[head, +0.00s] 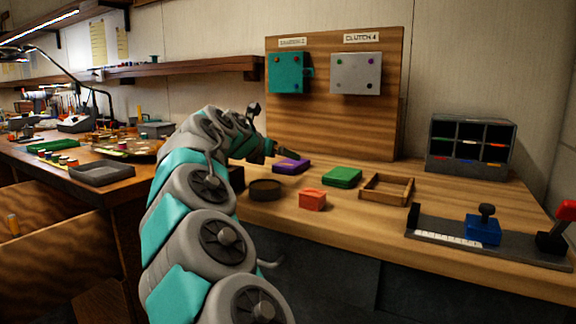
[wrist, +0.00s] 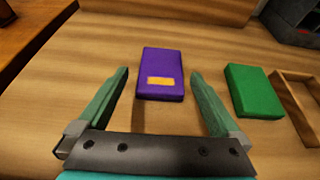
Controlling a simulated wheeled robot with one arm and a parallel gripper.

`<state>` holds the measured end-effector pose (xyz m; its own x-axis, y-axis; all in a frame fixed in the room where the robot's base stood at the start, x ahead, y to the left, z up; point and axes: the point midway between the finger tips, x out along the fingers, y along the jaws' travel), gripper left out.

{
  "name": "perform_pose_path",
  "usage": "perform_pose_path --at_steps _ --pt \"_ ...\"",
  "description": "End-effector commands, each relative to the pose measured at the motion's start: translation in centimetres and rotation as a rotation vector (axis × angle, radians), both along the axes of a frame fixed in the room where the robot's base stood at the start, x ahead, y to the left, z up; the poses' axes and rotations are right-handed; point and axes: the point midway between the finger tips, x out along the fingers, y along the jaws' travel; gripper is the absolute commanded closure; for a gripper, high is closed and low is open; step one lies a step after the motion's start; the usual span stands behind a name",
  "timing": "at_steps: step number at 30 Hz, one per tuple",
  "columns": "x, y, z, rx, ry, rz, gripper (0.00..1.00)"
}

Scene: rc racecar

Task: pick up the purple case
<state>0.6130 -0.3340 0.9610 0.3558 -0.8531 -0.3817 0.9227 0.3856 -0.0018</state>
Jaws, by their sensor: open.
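The purple case (head: 291,166) lies flat on the wooden bench, left of the green case. In the wrist view the purple case (wrist: 162,74) has an orange label on its top and sits ahead of and between my two finger tips. My gripper (wrist: 160,76) is open and empty, with one teal finger on either side of the case's near part. The fingers do not appear to touch the case. In the head view my gripper (head: 283,152) is right beside the purple case, small and partly hidden by my arm.
A green case (head: 342,176) lies just right, then an open wooden tray (head: 386,188). An orange block (head: 312,199) and a dark round dish (head: 265,189) are nearer the front. A wooden panel (head: 335,115) stands behind. A slide fixture (head: 440,238) is at the right.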

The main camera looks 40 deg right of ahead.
Motion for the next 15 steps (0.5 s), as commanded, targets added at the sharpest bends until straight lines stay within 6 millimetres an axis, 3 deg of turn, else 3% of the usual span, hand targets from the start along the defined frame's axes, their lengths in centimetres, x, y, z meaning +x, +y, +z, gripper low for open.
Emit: perform_pose_path --at_steps 15 --pt "1.4 -4.7 -2.6 0.003 0.002 -0.005 0.00"
